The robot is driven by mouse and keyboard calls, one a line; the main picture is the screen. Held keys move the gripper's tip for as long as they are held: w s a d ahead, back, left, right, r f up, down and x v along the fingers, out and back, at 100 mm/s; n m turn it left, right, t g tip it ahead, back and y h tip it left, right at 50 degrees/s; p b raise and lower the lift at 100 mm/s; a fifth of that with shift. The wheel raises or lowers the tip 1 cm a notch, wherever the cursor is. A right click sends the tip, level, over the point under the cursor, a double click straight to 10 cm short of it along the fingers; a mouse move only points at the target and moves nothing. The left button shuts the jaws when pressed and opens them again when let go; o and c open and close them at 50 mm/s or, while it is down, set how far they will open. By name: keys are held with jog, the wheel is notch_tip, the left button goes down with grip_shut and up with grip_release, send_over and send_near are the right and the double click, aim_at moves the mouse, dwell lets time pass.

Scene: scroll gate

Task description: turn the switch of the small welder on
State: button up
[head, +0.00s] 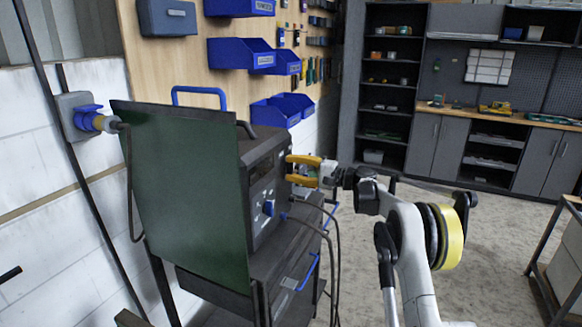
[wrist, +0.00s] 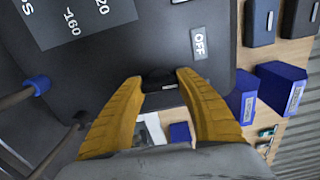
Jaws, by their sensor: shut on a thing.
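The small welder (head: 262,200) is a dark box on a cart, with its front panel facing right in the head view. Its panel also fills the upper part of the wrist view (wrist: 150,40). My gripper (head: 290,170) is at the upper part of this panel. In the wrist view its yellow fingers (wrist: 161,82) are on both sides of a small black switch (wrist: 158,76) and shut on it. An OFF label (wrist: 199,46) lies up and right of the switch. The fingers hide the switch in the head view, and its exact position is hard to tell.
A dark green panel (head: 185,185) stands left of the welder. Blue bins (head: 240,52) hang on the wall board behind. The floor to the right is largely clear.

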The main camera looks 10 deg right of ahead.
jog(key=m, duration=0.3)
jog(key=shift+m, duration=0.3)
jog(key=shift+m+p, duration=0.45)
jog(key=shift+m, duration=1.35)
jog(key=o, duration=1.2)
jog(key=shift+a, duration=0.1)
jog(key=v, duration=1.2)
